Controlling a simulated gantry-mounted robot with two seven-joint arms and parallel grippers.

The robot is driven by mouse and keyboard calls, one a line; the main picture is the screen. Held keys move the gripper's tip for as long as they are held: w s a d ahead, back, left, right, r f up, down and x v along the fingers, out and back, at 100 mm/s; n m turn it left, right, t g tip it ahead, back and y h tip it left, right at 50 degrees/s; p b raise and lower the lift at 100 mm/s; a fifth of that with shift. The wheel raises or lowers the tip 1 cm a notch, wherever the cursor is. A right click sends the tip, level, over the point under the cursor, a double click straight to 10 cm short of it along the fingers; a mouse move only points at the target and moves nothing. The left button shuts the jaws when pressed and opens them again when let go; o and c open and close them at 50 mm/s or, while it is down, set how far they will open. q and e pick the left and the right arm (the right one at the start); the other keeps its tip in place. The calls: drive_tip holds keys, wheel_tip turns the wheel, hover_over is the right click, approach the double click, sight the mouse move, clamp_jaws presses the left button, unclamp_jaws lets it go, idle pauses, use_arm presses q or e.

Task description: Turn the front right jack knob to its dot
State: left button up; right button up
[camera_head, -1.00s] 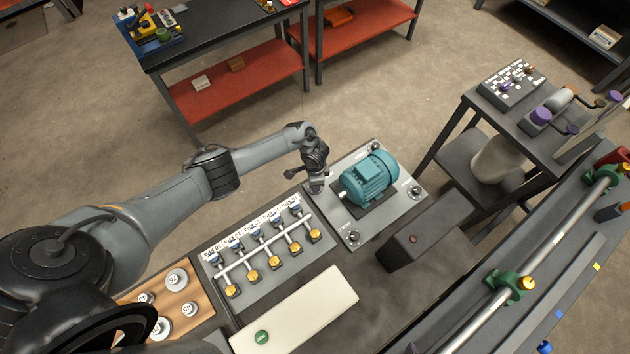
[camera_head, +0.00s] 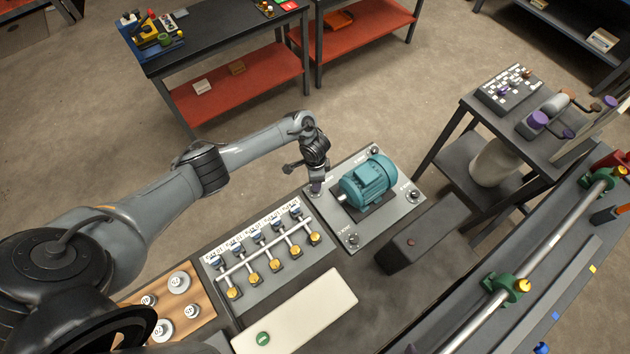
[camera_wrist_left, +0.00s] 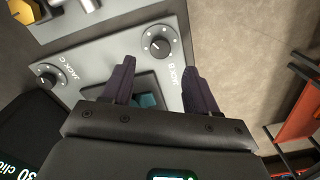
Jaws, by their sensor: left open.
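The teal motor (camera_head: 367,183) sits on a grey plate (camera_head: 385,225) with a jack knob near each corner. Knobs show at the lower corner (camera_head: 353,240), right corner (camera_head: 413,195) and far corner (camera_head: 374,151). My left gripper (camera_head: 317,188) is at the plate's left corner and hides the knob there. In the wrist view the left gripper (camera_wrist_left: 157,66) is open, fingers pointing toward the black knob labelled JACK B (camera_wrist_left: 158,45), which appears between and beyond the tips. Contact cannot be told. The JACK C knob (camera_wrist_left: 47,77) lies to the left. My right gripper is out of view.
A manifold panel (camera_head: 240,290) with several yellow-capped valves adjoins the plate on the left. A dark box (camera_head: 425,235) stands close to its lower right. A cream board (camera_head: 295,315) lies in front. Open floor lies beyond the plate's far left edge.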

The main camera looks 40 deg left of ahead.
use_arm(q)
wheel_tip(320, 180, up, 4)
drive_tip(key=shift+r+p, duration=0.2)
drive_tip(key=shift+p, duration=0.1)
idle(0.4)
